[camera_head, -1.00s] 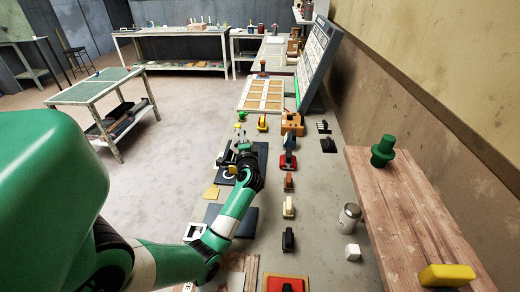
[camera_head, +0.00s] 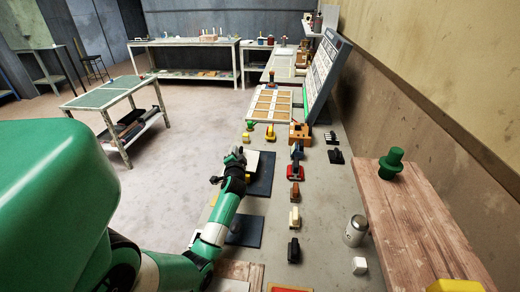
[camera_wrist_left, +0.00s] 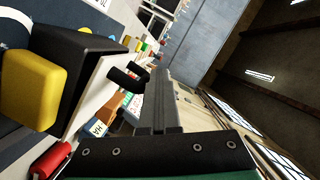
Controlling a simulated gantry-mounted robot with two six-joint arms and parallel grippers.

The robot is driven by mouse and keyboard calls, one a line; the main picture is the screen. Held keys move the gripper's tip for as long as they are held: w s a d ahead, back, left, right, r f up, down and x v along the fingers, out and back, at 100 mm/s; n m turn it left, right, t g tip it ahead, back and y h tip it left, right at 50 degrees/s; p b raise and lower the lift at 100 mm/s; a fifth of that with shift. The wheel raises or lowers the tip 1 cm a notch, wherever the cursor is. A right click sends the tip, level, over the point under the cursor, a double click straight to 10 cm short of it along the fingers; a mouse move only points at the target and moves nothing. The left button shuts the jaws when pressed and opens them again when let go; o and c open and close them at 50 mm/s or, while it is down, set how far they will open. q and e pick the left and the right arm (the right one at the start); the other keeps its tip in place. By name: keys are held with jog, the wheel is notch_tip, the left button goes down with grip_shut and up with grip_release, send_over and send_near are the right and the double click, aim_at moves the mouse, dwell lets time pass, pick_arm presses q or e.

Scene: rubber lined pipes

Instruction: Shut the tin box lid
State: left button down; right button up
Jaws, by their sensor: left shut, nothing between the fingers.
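My left gripper (camera_head: 237,156) is shut and empty above the workbench, beside a pale upright panel (camera_head: 252,161) on a dark mat (camera_head: 262,180). The panel looks like the raised lid of the tin box, but my arm hides much of what lies around it. In the left wrist view the shut fingers (camera_wrist_left: 155,92) point away from the camera. To their left is a tilted pale panel (camera_wrist_left: 97,92) with a black part and a yellow block (camera_wrist_left: 32,88) beside it. I cannot tell whether the fingers touch the panel. My right gripper is not in view.
Several small items stand in a row right of the mat, including a red-based tool (camera_head: 296,172) and a black one (camera_head: 293,250). A wooden shelf (camera_head: 415,225) with a green object (camera_head: 391,164) runs along the right wall.

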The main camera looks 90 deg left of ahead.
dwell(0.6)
pick_arm(q)
jog(key=shift+d, duration=0.4)
jog(key=d+r+p, duration=0.1)
jog(key=d+p, duration=0.1)
jog(key=d, duration=0.8)
jog(key=shift+d+r, duration=0.3)
jog(key=shift+d, duration=0.05)
